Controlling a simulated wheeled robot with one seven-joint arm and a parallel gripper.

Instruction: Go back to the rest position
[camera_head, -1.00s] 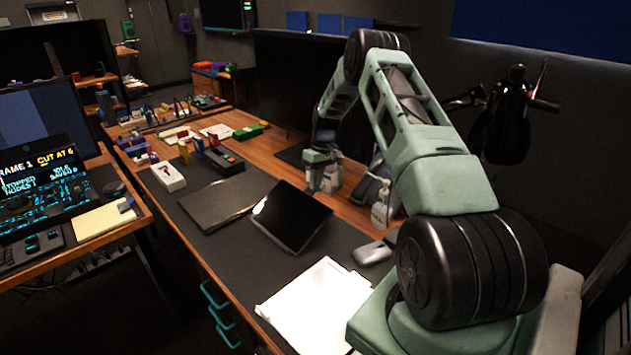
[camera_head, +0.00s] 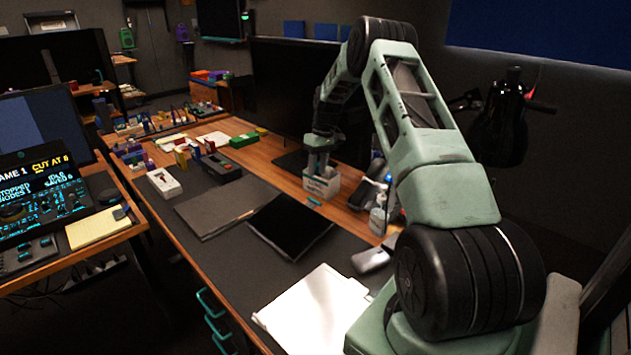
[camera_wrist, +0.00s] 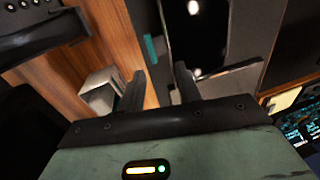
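My gripper (camera_wrist: 160,84) is open in the wrist view, with two dark fingers apart and nothing between them. In the head view my arm arches over the desk from the right, and its far end hangs at the back beside a small white box (camera_head: 322,186). That box (camera_wrist: 99,90) also shows left of the fingers in the wrist view; I cannot tell the gap between them. The control panel with a lit screen (camera_head: 42,190) stands on the left desk, well away from my gripper.
A black tablet (camera_head: 290,225), a grey flat panel (camera_head: 225,207) and white paper (camera_head: 315,312) lie on the main desk. A bottle (camera_head: 378,215) stands near my arm. Small coloured objects crowd the far end. A large dark monitor (camera_head: 293,95) stands behind.

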